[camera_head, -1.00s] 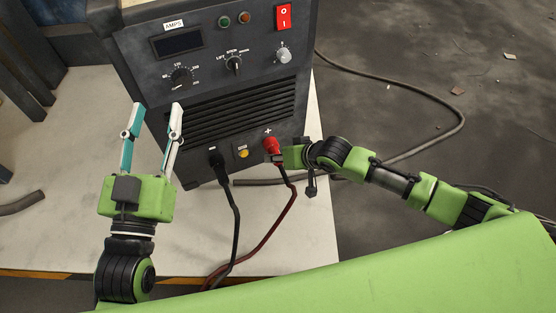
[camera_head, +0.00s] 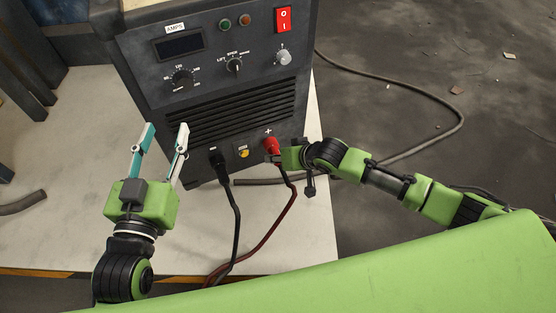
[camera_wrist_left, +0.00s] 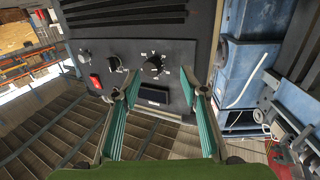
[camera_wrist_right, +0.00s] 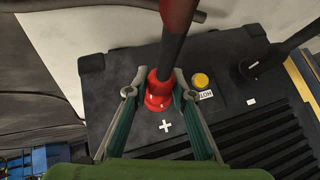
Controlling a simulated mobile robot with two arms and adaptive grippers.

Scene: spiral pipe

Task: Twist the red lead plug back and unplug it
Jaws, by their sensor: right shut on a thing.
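The red lead plug (camera_head: 272,144) sits in the socket marked + at the lower right of the welding machine's front. Its dark red cable (camera_head: 285,205) runs down and away to the left. My right gripper (camera_wrist_right: 156,88) has its fingers on both sides of the plug and is shut on it; in the right wrist view the plug (camera_wrist_right: 158,98) shows between the fingertips, its base at the panel. My left gripper (camera_head: 166,128) is open and empty, left of the machine's front; the left wrist view shows its fingers apart (camera_wrist_left: 158,92) facing the knobs and display.
The black plug (camera_head: 217,158) with its black cable sits in the socket left of a yellow button (camera_head: 243,150). The machine (camera_head: 160,90) stands on a pale table (camera_head: 310,235). A dark cable (camera_head: 440,90) loops across the floor at right. The table's front left is clear.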

